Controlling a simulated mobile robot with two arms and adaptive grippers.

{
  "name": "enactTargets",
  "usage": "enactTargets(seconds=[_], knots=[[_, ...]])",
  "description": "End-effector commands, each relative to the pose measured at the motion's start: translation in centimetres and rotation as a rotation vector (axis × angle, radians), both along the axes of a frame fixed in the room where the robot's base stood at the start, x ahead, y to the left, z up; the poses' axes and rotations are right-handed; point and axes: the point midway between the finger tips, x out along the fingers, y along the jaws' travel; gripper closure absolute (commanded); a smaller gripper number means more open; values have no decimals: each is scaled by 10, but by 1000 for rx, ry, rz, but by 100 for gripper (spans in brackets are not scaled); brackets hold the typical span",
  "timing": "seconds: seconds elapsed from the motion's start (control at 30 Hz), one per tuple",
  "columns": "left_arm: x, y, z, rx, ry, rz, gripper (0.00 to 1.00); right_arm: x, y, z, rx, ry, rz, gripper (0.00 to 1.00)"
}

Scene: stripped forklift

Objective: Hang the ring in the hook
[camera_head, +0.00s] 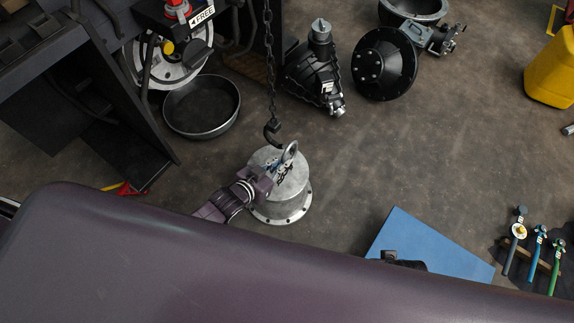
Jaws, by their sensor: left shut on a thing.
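The ring (290,151) is a light metal eye, upright above a grey round flanged housing (296,205). My left gripper (283,170) is shut on the ring's lower part, over the top of the housing. The dark hook (272,133) hangs on a chain just above and left of the ring. The ring and hook look close together in the picture, but I cannot tell whether they touch. A dark part at the edge of my body, over the blue mat (410,238), may be my right gripper; its fingers cannot be made out.
The chain (268,55) hangs from above. A round black pan (202,106) and the dark forklift frame (125,110) stand at left. Black mechanical parts (385,64) lie at the back. A yellow container (552,72) and several tools (537,250) are at right. The middle right floor is clear.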

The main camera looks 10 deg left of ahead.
Motion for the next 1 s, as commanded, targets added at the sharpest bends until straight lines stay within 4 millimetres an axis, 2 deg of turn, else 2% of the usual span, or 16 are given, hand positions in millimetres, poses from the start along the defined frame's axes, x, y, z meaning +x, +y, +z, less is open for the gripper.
enactTargets(seconds=[0.53,1.0], knots=[[17,39,0,-2,-5,0,100,5,2,12,3,-12,0,60],[19,42,-1,-3,-4,0,100,3,1,12,2,-6,-2,60]])
